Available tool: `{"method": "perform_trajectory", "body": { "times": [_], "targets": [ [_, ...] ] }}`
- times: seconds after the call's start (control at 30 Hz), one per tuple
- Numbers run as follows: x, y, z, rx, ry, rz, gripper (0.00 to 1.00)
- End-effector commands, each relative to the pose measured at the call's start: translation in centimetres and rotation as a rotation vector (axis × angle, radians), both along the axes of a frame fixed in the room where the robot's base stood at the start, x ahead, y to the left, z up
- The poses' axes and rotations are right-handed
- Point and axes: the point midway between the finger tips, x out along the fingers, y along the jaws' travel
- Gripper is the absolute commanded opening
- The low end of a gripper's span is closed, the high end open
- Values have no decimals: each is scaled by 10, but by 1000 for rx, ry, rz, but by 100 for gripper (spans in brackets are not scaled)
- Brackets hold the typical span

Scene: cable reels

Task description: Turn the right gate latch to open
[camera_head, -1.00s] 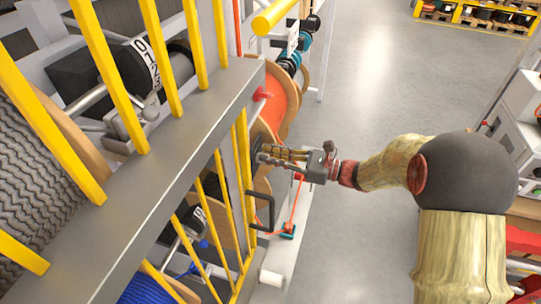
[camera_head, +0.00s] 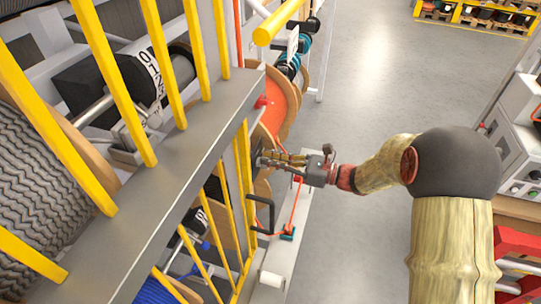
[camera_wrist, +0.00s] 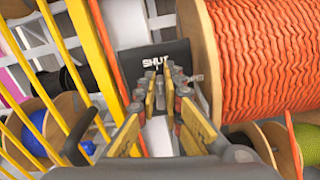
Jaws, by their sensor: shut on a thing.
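The latch's dark plate (camera_wrist: 135,66), with the white word SHUT, is straight ahead in the wrist view. A small grey metal piece, apparently the latch handle (camera_wrist: 194,78), shows at the fingertips in front of the plate. My gripper (camera_wrist: 168,84) is shut on it, and the fingers hide most of it. In the head view my gripper (camera_head: 264,160) reaches left to the edge of the yellow barred gate (camera_head: 243,180). The latch is mostly hidden there behind the fingers.
A black pull handle (camera_head: 262,215) sticks out from the gate below my gripper. A large orange reel (camera_wrist: 255,55) is close on the right in the wrist view. The grey floor (camera_head: 370,75) is open behind my gripper.

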Motion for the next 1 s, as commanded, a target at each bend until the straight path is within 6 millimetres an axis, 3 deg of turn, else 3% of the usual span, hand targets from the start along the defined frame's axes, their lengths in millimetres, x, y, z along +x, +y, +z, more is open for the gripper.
{"method": "perform_trajectory", "body": {
  "times": [0.23, 1.0],
  "targets": [
    [4, -1, 5, 72, 205, -1, 0],
    [14, -5, -6, 322, 891, 0, 0]
  ]
}}
